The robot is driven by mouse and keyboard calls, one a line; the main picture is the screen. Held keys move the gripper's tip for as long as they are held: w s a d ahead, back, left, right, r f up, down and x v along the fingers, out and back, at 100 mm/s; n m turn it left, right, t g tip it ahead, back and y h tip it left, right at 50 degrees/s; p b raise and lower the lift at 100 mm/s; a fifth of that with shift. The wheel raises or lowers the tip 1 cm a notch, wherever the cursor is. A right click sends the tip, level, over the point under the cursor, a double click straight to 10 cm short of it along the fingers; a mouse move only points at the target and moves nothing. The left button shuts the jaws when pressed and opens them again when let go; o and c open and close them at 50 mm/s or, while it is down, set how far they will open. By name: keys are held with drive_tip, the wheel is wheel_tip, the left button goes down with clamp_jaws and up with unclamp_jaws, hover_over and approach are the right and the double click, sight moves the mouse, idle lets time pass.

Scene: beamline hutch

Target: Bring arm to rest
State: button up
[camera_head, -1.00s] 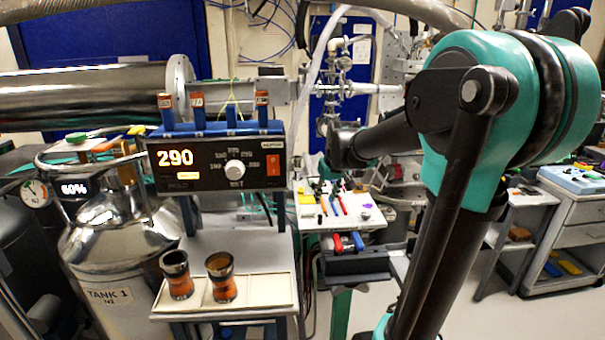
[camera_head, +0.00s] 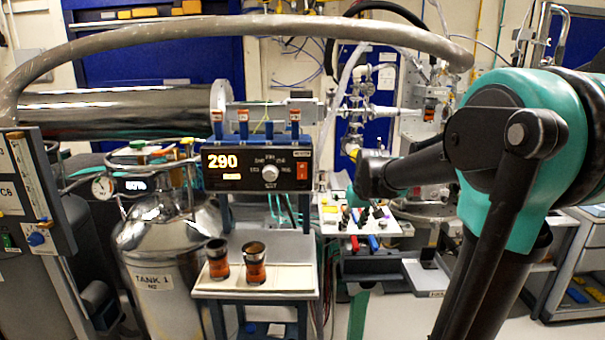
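My arm, teal and black, fills the right side of the head view. Its upper links are bent, and a dark forearm points left toward the middle of the picture. The dark far end of the arm (camera_head: 368,177) shows in front of the small tool table (camera_head: 395,228). I cannot make out separate fingertips there, so whether my gripper is open or holds anything is not visible.
A controller (camera_head: 258,168) reading 290 stands above a white shelf (camera_head: 215,285) with two orange-and-black cups (camera_head: 254,265). A silver tank (camera_head: 160,265) stands left of it. A thick hose (camera_head: 250,25) arches overhead. Grey drawers (camera_head: 575,275) stand at the right.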

drive_tip(key=s+d+f+m, duration=0.1)
drive_tip(key=s+f, duration=0.6)
drive_tip(key=s, duration=0.5)
drive_tip(key=s+d+f+m, duration=0.1)
drive_tip(key=s+d+f, duration=0.1)
drive_tip(key=s+f, duration=0.6)
drive_tip(key=s, duration=0.3)
drive_tip(key=shift+s+f+h, duration=0.25)
drive_tip(key=shift+s+h, duration=0.1)
drive_tip(key=shift+h, duration=0.05)
idle(0.7)
